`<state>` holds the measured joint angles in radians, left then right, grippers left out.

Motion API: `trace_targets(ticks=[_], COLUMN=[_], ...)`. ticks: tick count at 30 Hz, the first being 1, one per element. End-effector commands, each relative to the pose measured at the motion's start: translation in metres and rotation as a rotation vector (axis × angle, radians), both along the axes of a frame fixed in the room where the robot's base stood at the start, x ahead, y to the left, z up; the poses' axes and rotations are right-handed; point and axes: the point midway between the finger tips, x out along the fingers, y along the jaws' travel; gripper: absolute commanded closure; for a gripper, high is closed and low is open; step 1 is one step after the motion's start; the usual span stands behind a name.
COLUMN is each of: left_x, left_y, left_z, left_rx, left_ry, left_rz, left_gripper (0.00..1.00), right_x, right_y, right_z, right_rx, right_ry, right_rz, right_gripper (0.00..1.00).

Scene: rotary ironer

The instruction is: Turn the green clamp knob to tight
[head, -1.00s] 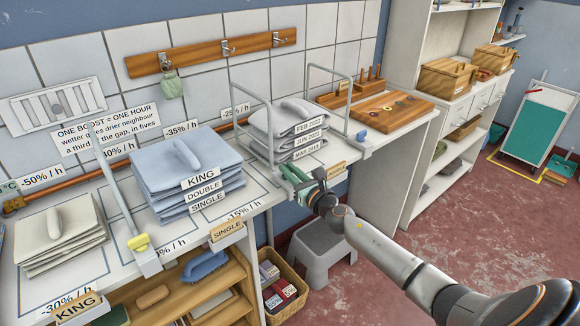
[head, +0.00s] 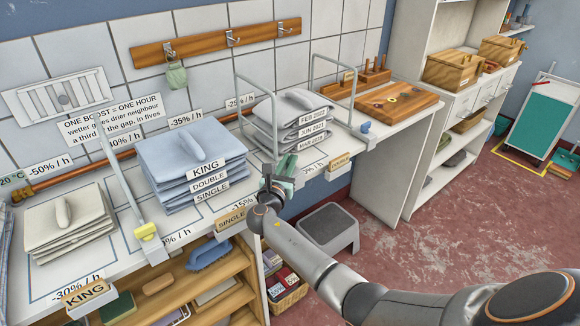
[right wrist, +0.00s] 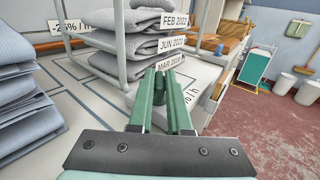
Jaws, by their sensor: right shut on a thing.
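My right gripper (head: 284,166) is at the front edge of the bench, just below the grey stack, at the foot of the middle wire hoop (head: 257,112). In the right wrist view its two green fingers (right wrist: 163,86) are closed around a darker green piece, the green clamp knob (right wrist: 159,92). The fingers hide most of the knob, so I cannot read its turn angle or any tight mark. In the head view the knob is hidden behind the gripper. My left gripper is not in view.
A hoop clamp with a yellow knob (head: 146,232) stands left, and one with a blue knob (head: 365,127) stands right. Blue folded linen (head: 190,158) and a grey stack (head: 292,117) flank the gripper. A grey stool (head: 327,226) stands below.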

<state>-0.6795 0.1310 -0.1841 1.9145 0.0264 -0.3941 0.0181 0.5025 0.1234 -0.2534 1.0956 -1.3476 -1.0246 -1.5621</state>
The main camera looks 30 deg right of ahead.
Motion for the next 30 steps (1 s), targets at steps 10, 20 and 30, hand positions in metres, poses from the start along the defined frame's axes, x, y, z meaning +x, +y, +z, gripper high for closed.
trace_targets(ticks=[10,20,30], left_x=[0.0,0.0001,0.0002], left_y=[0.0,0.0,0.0], left_z=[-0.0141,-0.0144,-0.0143], left_rx=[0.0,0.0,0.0], left_ry=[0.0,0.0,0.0], left_rz=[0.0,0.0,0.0], left_gripper=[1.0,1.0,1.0], right_x=[0.0018,0.0017,0.0017], right_y=[0.0009,0.0004,0.0003], right_z=[-0.0003,0.0009,0.0008], right_rx=[-0.001,-0.002,-0.001], right_ry=[-0.001,-0.001,-0.001], right_rz=[-0.109,-0.121,-0.121], right_gripper=[1.0,1.0,0.62])
